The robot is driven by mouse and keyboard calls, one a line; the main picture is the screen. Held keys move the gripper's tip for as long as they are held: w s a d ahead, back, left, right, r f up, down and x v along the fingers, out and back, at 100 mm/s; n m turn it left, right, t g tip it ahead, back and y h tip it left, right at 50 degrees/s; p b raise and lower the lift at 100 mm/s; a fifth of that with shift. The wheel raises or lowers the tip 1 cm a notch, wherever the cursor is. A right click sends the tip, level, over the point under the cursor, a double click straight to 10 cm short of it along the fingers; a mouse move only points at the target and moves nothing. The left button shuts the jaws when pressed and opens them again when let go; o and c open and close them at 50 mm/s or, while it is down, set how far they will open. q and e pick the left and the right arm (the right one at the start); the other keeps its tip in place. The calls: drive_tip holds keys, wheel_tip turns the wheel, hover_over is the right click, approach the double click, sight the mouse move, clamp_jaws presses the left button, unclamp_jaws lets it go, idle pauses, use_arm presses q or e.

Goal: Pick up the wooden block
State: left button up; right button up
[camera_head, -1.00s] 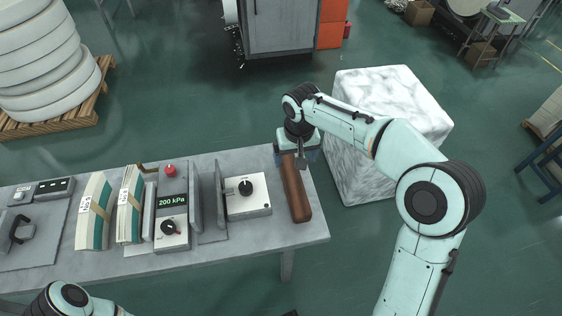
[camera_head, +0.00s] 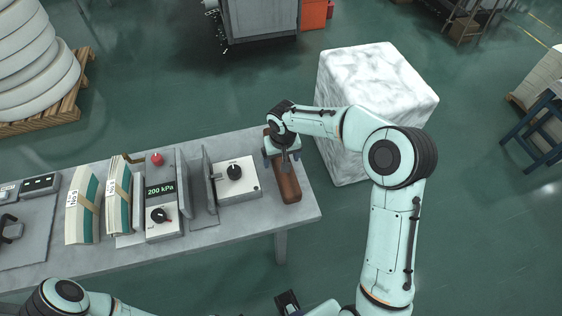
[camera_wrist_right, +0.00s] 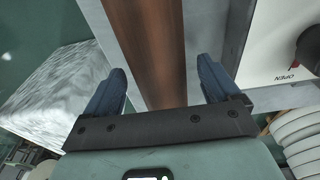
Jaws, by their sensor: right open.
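The wooden block (camera_head: 287,184) is a long dark brown bar lying on the right end of the grey table. My right gripper (camera_head: 283,163) is over the block's middle to far part, pointing down. In the right wrist view its two blue fingers (camera_wrist_right: 161,80) are apart, one on each side of the block (camera_wrist_right: 148,35). A gap shows beside each finger, and I cannot tell how low the fingertips are. My left arm shows at the bottom left, with its gripper out of sight.
Left of the block on the table (camera_head: 262,218) stands a white box with a black knob (camera_head: 238,182). Further left are upright grey plates, a 200 kPa gauge (camera_head: 160,205) and stacks of sheets (camera_head: 82,205). A white marble-like block (camera_head: 372,105) stands beyond the table's right end.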

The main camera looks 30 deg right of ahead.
drive_tip(key=shift+f, duration=0.45)
drive_tip(key=shift+c, duration=0.3)
drive_tip(key=shift+r, duration=0.1)
drive_tip(key=c, duration=1.5)
drive_tip(key=shift+o, duration=0.2)
use_arm(q)
drive_tip(key=r+p, duration=0.1)
drive_tip(key=w+r+p, duration=0.1)
drive_tip(key=shift+w+r, duration=0.2)
drive_tip(key=shift+r, duration=0.2)
use_arm(e)
wheel_tip(320, 180, up, 20)
